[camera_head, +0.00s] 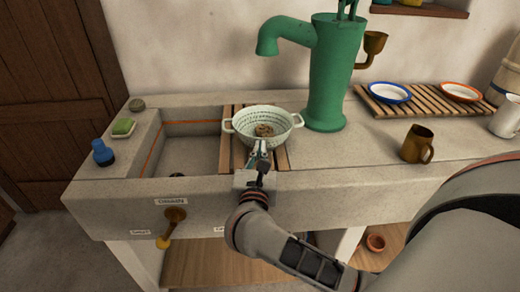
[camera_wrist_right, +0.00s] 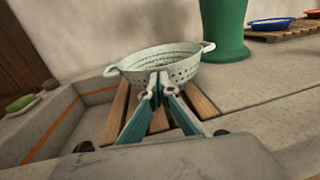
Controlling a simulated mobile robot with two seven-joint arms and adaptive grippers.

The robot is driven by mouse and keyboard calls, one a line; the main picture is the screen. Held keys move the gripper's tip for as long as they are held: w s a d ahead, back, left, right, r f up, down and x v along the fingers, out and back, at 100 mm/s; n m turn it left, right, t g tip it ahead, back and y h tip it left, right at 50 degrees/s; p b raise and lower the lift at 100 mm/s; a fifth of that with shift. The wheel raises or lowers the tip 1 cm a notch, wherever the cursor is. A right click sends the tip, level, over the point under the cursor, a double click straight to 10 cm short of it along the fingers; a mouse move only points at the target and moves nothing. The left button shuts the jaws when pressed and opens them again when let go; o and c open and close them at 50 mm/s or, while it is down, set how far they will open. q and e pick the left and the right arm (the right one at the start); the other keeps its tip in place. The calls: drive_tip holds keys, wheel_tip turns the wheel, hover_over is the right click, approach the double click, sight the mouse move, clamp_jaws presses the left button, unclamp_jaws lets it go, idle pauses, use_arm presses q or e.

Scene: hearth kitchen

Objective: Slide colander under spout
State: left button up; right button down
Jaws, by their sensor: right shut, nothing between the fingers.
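A pale green colander (camera_head: 247,121) with two side handles and small holes stands on wooden slats laid across the right part of the stone sink. A brown lump (camera_head: 265,130) lies inside it. The green pump's spout (camera_head: 268,42) hangs above and a little behind the colander. My right gripper (camera_head: 262,147) is shut and empty at the colander's near side. In the right wrist view, the closed fingertips (camera_wrist_right: 158,78) overlap the near wall of the colander (camera_wrist_right: 185,72); I cannot tell whether they touch. My left gripper is not in view.
The green pump body (camera_head: 326,75) stands right of the colander. The open sink basin (camera_head: 190,155) lies left, with a blue bottle (camera_head: 102,153) and a soap dish (camera_head: 123,128) on its ledge. A brown mug (camera_head: 416,145) and a plate rack (camera_head: 425,104) stand right.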

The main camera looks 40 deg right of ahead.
sight(263, 134)
drive_tip(key=x, duration=0.2)
drive_tip(key=b+x, duration=0.1)
drive_tip(key=x, duration=0.2)
drive_tip(key=shift+w+d+f, duration=0.2)
drive_tip(key=shift+w+d, duration=0.05)
drive_tip(key=b+x, duration=0.1)
drive_tip(key=x, duration=0.4)
drive_tip(key=shift+w+d+r, duration=0.1)
drive_tip(key=shift+w+r, duration=0.05)
drive_tip(key=shift+r, duration=0.05)
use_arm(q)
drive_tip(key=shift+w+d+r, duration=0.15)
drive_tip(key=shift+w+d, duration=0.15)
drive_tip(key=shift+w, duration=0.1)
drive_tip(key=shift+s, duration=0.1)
